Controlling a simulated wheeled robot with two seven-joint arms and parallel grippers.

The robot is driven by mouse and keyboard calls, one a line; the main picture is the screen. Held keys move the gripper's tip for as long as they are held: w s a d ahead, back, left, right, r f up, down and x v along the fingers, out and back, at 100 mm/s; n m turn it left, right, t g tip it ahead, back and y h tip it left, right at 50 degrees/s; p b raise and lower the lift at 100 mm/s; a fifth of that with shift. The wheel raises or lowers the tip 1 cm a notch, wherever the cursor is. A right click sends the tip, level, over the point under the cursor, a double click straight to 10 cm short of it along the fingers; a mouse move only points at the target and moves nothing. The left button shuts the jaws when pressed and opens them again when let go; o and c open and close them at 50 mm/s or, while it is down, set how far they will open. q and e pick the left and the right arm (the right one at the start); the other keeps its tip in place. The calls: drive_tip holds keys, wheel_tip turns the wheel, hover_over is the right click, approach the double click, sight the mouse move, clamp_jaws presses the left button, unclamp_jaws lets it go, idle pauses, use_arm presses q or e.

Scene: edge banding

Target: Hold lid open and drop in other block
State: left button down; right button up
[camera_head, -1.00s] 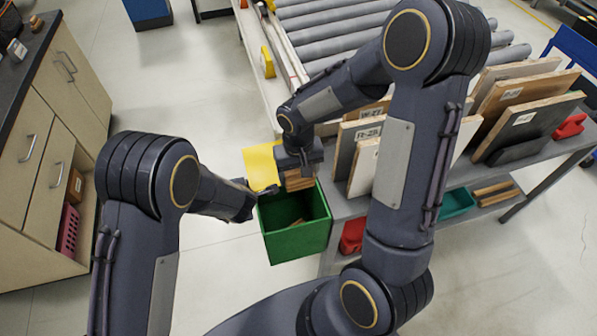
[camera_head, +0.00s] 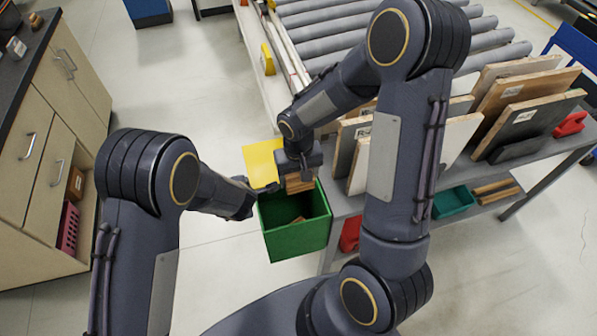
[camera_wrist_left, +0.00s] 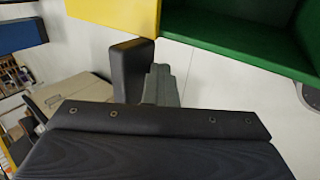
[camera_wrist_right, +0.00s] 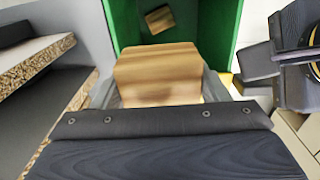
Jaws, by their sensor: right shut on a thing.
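The green bin (camera_head: 297,243) stands open beside the grey bench, its yellow lid (camera_head: 262,162) raised at the back. My right gripper (camera_head: 299,176) is shut on a wooden block (camera_head: 300,184) above the bin's opening. The held block (camera_wrist_right: 158,75) fills the jaws in the right wrist view. Another wooden block (camera_wrist_right: 159,19) lies inside the bin. My left gripper (camera_head: 262,190) is at the lid's lower left. In the left wrist view its grey fingertips (camera_wrist_left: 161,84) look together, next to a dark upright piece (camera_wrist_left: 131,70) below the lid; contact is unclear.
Several upright boards (camera_head: 525,117) stand on the grey bench (camera_head: 470,184) right of the bin. A roller conveyor (camera_head: 330,45) is behind. A cabinet (camera_head: 40,150) stands at the left. The floor left of the bin is clear.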

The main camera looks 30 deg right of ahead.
drive_tip(key=shift+f, duration=0.5)
drive_tip(key=o, duration=1.1)
drive_tip(key=shift+r, duration=6.05)
